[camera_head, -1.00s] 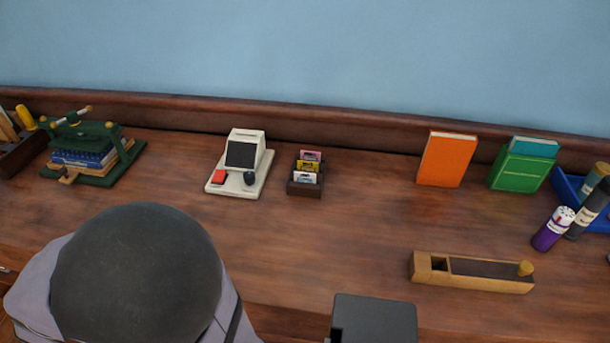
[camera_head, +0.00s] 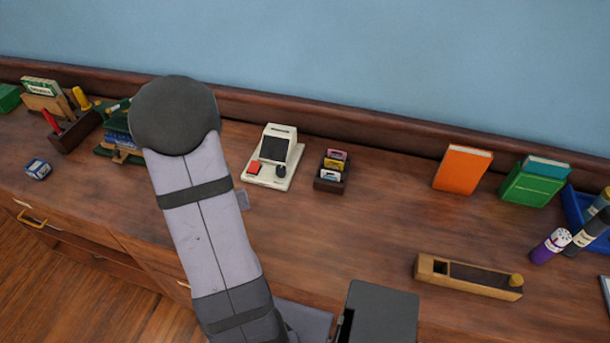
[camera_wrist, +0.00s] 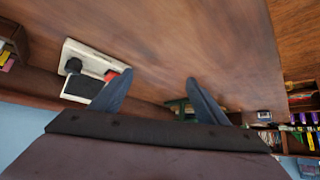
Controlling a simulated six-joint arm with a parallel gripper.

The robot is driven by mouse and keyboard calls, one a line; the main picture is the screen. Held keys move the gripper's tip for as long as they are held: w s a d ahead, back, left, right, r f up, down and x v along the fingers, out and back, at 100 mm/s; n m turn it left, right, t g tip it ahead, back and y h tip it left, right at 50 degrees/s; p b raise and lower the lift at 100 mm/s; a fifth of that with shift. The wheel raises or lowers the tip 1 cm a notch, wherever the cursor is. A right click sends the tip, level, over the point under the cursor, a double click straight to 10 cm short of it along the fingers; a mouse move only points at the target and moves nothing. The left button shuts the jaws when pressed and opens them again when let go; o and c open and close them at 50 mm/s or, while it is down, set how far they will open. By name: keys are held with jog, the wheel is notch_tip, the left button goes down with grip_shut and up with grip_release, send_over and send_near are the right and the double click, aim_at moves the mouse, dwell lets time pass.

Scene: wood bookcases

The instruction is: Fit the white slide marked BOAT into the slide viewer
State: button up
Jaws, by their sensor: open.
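The slide viewer (camera_head: 266,177) is a white device with a dark screen, a red button and a dark knob, standing on the desk. Just right of it, a small dark box (camera_head: 329,187) holds a pink, a yellow and a white slide (camera_head: 330,175) upright. The white slide's marking is too small to read. My gripper (camera_wrist: 157,86) shows in the wrist view with its two fingers apart and nothing between them. The slide viewer (camera_wrist: 95,58) appears upside down beside the left finger there, partly hidden by it. The box (camera_wrist: 9,49) is at the left edge.
A green press (camera_head: 112,152) with blue books stands left, partly behind my arm. A tool holder (camera_head: 76,132) and a small blue box (camera_head: 38,169) are farther left. An orange book (camera_head: 463,168), a green book (camera_head: 533,188) and a wooden plane (camera_head: 467,277) are right. The desk's middle is clear.

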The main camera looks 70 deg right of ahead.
aim_at(331, 173)
jog(key=s+d+m+h, duration=0.1)
jog(key=s+d, duration=0.2)
jog(key=s, duration=0.1)
jog(key=s+d+m+g+h, duration=0.1)
jog(key=s+d+m, duration=0.1)
jog(key=s, duration=0.3)
jog(key=s+d+m+g+h, duration=0.1)
jog(key=s+d, duration=0.3)
jog(key=shift+s+d+f+h, duration=0.2)
jog(key=shift+d+f+h, duration=0.1)
jog(key=shift+h, duration=0.1)
jog(key=s+d+m+g+h, duration=0.2)
jog(key=s+d+m+g, duration=0.1)
jog(key=s, duration=0.9)
jog(key=shift+d+r+p+x, duration=0.15)
jog(key=shift+p+x, duration=0.65)
jog(key=shift+x, duration=0.9)
jog(key=shift+d+r+p+x, duration=0.1)
jog(key=shift+r+p+x, duration=0.15)
jog(key=shift+p+x, duration=1)
jog(key=shift+d+f+b, duration=0.2)
jog(key=shift+d+b, duration=0.15)
jog(key=shift+b, duration=0.15)
jog(key=c, duration=1.1)
